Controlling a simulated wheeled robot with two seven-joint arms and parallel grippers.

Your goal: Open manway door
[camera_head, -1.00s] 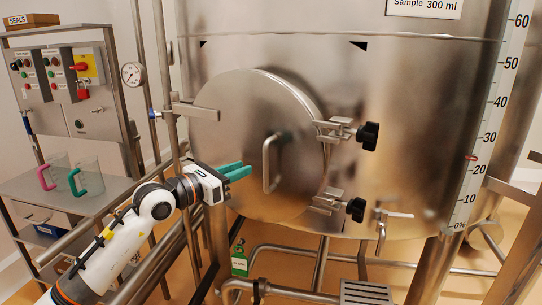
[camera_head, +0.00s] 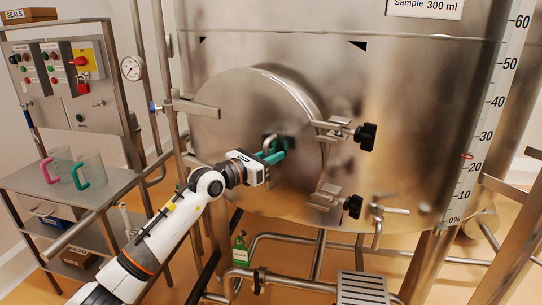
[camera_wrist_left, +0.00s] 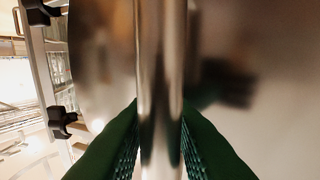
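The manway door (camera_head: 225,110) is a round steel cover on the vessel's front. It sits in its opening and looks shut. A U-shaped steel handle (camera_head: 270,177) stands upright near its middle. My left gripper (camera_head: 277,150) is at the upper part of this handle. In the left wrist view the handle bar (camera_wrist_left: 160,60) runs between the two green fingers (camera_wrist_left: 160,150), which close in on both its sides. Two clamps with black knobs, an upper one (camera_head: 365,136) and a lower one (camera_head: 352,206), sit at the door's right edge. My right gripper is not in view.
A steel hinge bar (camera_head: 195,107) reaches over the door's left edge. A control panel (camera_head: 70,85) and a shelf with two jugs (camera_head: 88,172) stand at the left. Pipes (camera_head: 300,240) run below the vessel. A small valve lever (camera_head: 385,210) is at lower right.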

